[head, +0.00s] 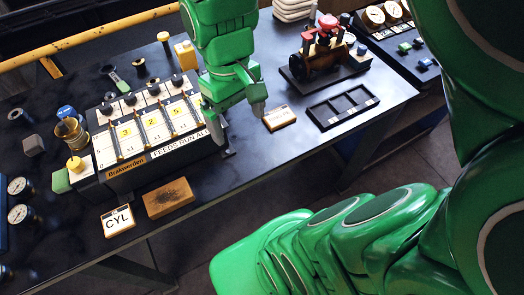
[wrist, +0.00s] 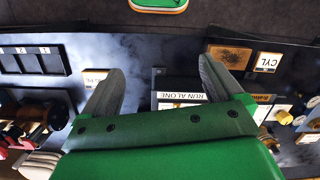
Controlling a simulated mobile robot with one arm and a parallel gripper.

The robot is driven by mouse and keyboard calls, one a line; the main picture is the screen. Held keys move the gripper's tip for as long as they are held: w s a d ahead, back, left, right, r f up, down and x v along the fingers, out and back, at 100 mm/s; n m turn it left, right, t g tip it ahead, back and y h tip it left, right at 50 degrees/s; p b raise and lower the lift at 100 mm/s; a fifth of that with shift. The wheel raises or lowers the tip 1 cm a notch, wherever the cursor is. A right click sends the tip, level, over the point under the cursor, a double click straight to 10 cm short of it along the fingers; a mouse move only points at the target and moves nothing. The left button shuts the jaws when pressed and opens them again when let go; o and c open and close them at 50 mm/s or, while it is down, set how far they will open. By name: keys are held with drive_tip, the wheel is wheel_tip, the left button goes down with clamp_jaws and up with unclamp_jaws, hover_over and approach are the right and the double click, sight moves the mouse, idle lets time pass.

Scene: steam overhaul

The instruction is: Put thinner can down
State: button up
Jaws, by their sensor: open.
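My gripper (head: 238,120) is open over the dark bench, between the counter box and a small lettered card. In the wrist view its two fingers (wrist: 162,78) are spread with nothing between them but bench top and the edge of the counter box. I cannot pick out a thinner can for certain. A small yellow container (head: 185,55) stands at the back of the bench, behind the counter box. A brass vessel with a blue part (head: 70,132) stands left of the counter box.
The counter box (head: 160,163) with yellow number tiles fills the bench middle. A CYL card (head: 117,221) and brown block (head: 169,199) lie near the front edge.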

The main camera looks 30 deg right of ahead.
drive_tip(key=s+f+m, duration=0.2)
drive_tip(key=s, duration=0.6)
drive_tip(key=shift+d+f+m, duration=0.3)
drive_tip(key=shift+o, duration=0.6)
drive_tip(key=shift+w, duration=0.1)
drive_tip(key=w+a+r+n, duration=0.2)
drive_tip(key=w+n, duration=0.2)
drive_tip(key=w, duration=1)
drive_tip(key=w+a+r+n+t, duration=0.1)
drive_tip(key=w+a+n, duration=0.3)
drive_tip(key=w, duration=0.9)
drive_tip(key=w+a+r+n, duration=0.15)
drive_tip(key=w+n, duration=0.35)
drive_tip(key=w, duration=0.9)
drive_tip(key=w+a+f+n, duration=0.2)
drive_tip(key=w+n, duration=0.1)
drive_tip(key=w, duration=0.3)
drive_tip(key=w+a+f+n, duration=0.2)
drive_tip(key=w+a+f, duration=0.1)
drive_tip(key=w, duration=0.3)
wheel_tip(320, 180, down, 9)
drive_tip(key=shift+d+f+t, duration=0.2)
drive_tip(key=shift+d+t, duration=0.1)
